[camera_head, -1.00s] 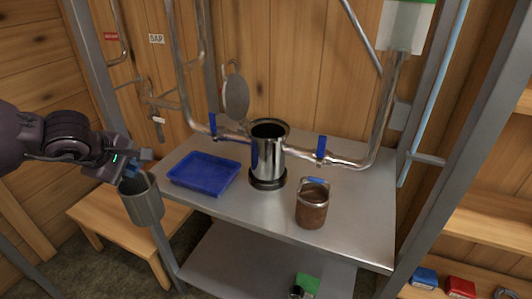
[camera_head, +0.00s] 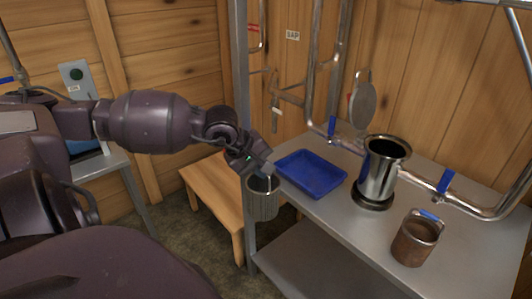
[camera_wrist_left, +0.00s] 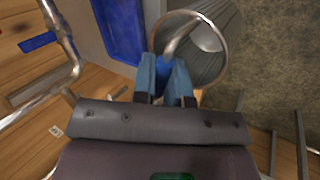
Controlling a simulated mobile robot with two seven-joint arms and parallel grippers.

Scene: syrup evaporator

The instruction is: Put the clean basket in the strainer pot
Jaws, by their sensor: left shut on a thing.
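The clean basket is a grey mesh cylinder (camera_head: 263,202), hanging roughly upright just off the steel table's left end. My left gripper (camera_head: 262,172) is shut on its handle. In the left wrist view the fingers (camera_wrist_left: 166,72) close on the handle's blue grip, with the basket's open rim and grey wall (camera_wrist_left: 208,68) beyond. The strainer pot (camera_head: 378,172) is a shiny upright steel cylinder on the table, open at the top, its round lid (camera_head: 363,102) swung up behind it. A brown, dirty basket (camera_head: 414,242) with a blue grip stands right of the pot. My right gripper is out of view.
An empty-looking blue tray (camera_head: 311,174) lies on the steel table (camera_head: 345,222) between the held basket and the pot. Pipes with blue valve handles (camera_head: 445,182) run beside the pot. A wooden bench (camera_head: 212,190) stands behind the held basket.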

